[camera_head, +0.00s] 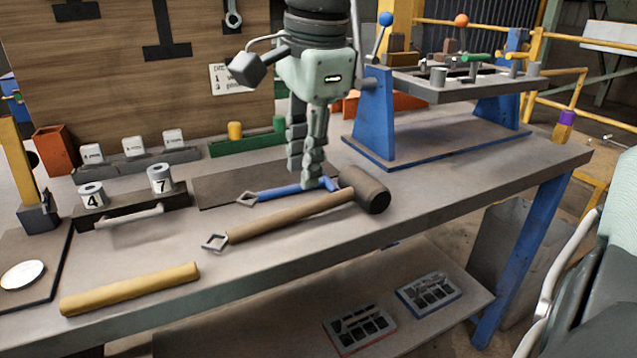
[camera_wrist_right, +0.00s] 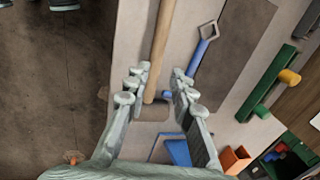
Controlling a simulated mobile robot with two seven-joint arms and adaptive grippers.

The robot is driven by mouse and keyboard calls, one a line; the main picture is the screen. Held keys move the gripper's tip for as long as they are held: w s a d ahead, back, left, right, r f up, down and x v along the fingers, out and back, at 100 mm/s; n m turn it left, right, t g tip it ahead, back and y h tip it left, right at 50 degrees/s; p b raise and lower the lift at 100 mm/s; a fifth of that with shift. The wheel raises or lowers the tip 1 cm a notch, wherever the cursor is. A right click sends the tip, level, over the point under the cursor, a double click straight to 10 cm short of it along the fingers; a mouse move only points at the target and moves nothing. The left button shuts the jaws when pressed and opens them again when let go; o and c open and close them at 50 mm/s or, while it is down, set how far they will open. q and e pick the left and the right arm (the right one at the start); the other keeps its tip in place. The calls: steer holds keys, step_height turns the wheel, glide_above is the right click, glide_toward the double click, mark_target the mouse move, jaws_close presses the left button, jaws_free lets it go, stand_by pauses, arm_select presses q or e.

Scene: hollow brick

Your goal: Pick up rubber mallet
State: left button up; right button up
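The rubber mallet (camera_head: 292,215) lies on the workbench, with a light wooden handle and a dark head (camera_head: 366,190) at its right end. My right gripper (camera_head: 312,183) points down over the bench, just behind the handle in the head view and close to the mallet head. In the right wrist view, its fingers (camera_wrist_right: 160,75) are apart and empty, and the mallet handle (camera_wrist_right: 158,45) shows between them, nearer the left finger. I cannot tell the exact height above the handle. My left gripper is not in view.
A blue-handled tool (camera_head: 290,190) lies just behind the mallet, partly hidden by my gripper. A yellow wooden rod (camera_head: 130,288) lies at the front left. A blue-legged fixture (camera_head: 373,118) stands behind right. Numbered weights (camera_head: 162,179) sit left.

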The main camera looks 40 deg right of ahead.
mark_target(304, 205)
steer(key=f, duration=0.6)
steer(key=shift+w+d+f, duration=0.2)
steer(key=shift+d+f, duration=0.05)
steer(key=shift+w+f, duration=0.15)
steer(key=shift+f, duration=0.25)
jaws_close()
steer(key=shift+r, duration=0.1)
